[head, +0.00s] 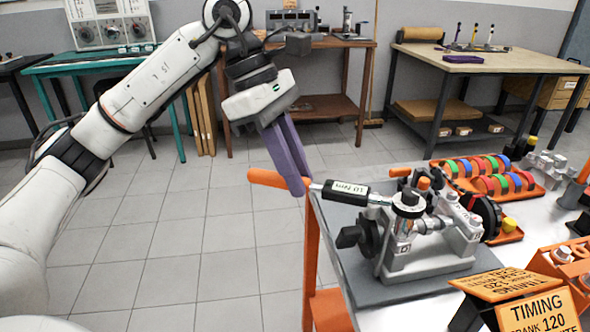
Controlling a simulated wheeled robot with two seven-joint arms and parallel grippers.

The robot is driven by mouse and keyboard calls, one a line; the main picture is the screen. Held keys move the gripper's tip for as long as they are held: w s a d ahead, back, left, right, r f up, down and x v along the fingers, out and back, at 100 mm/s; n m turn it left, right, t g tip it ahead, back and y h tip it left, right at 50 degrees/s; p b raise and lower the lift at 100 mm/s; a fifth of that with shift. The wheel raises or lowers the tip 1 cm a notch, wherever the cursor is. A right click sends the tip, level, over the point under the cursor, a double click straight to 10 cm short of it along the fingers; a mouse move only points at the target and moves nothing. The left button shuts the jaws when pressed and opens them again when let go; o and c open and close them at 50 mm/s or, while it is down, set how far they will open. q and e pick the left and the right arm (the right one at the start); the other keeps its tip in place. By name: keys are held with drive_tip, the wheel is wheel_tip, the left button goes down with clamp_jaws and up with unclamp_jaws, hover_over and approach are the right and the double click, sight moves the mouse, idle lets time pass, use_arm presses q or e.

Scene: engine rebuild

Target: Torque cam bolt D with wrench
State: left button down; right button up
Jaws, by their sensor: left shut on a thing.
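The torque wrench (345,193) has an orange handle, a dark band with a white label and a silver shaft. It lies roughly level, its handle past the table's left edge. My left gripper (296,186), with purple fingers, is shut on the orange handle from above. The wrench's right end reaches a round dark-and-silver head (408,203) over the grey engine block (428,265). That head hides the bolt beneath it, so I cannot tell how it seats. Small lettered tags on the block are too small to read surely. My right gripper is not in view.
The block stands on a grey plate (385,292) on the bench. Orange trays of coloured rings (487,172) lie behind it. An orange "TIMING" sign (538,312) is at front right. Black knobs flank the block. Open floor (190,240) lies left of the bench.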

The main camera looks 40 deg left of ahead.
use_arm(q)
drive_tip(key=shift+d, duration=0.15)
drive_tip(key=shift+w+p, duration=0.3)
idle(0.3)
drive_tip(key=shift+m, duration=0.3)
drive_tip(key=shift+w+p, duration=0.3)
idle(0.3)
idle(0.7)
drive_tip(key=shift+s+a+g+p, duration=0.1)
drive_tip(key=shift+a+g+p, duration=0.15)
drive_tip(key=shift+p, duration=0.4)
drive_tip(key=shift+f+y, duration=0.15)
drive_tip(key=shift+y, duration=0.15)
drive_tip(key=shift+s+d, duration=0.1)
drive_tip(key=shift+s, duration=0.2)
